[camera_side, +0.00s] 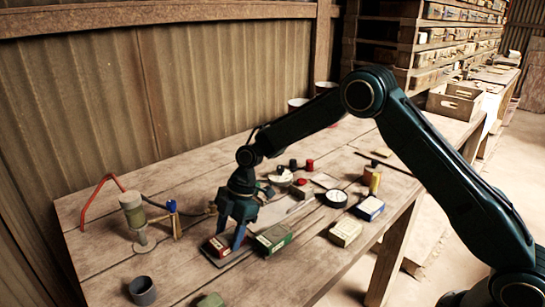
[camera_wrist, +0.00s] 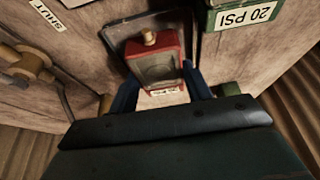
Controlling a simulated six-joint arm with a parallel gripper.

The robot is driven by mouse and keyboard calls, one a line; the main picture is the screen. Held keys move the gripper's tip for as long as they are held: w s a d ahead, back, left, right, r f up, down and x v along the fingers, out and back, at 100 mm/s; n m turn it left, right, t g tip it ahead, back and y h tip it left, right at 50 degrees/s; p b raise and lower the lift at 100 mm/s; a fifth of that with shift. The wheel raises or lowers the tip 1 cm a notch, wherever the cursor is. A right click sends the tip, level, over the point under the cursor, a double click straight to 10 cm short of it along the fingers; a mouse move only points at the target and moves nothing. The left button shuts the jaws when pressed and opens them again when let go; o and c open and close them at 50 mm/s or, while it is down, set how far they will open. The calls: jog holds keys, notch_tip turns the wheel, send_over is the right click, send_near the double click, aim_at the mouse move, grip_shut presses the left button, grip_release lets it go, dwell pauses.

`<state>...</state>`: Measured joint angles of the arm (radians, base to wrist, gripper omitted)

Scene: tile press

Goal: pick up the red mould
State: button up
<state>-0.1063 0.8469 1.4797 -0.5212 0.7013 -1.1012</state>
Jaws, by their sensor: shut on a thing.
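The red mould (camera_side: 215,246) is a small red block near the front of the wooden table in the side view. In the wrist view the red mould (camera_wrist: 172,52) has a grey recessed top, a pale knob at its far end and a white label at its near end. My gripper (camera_side: 231,241) points down over it, and its blue fingers (camera_wrist: 159,76) are shut on the mould's two sides. A dark flat plate (camera_wrist: 113,43) shows around and beneath the mould. I cannot tell whether the mould touches it. The label's text is too small to read.
A green box (camera_side: 272,238), labelled "20 PSI" in the wrist view (camera_wrist: 241,15), stands close to the right of the mould. A press-like device (camera_side: 134,213) stands to the left. A grey cup (camera_side: 142,291) is at the front. A yellow-green box (camera_side: 345,232) and blue box (camera_side: 368,208) are farther right.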

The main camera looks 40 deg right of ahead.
aim_at(231, 233)
notch_tip(231, 233, up, 20)
jog(key=shift+f, duration=0.2)
dwell(0.4)
dwell(0.5)
jog(key=w+d+f, duration=0.2)
jog(key=d+f, duration=1.1)
jog(key=shift+d, duration=0.3)
jog(key=shift+f, duration=0.15)
jog(key=shift+f, duration=2.95)
jog(key=shift+f, duration=0.4)
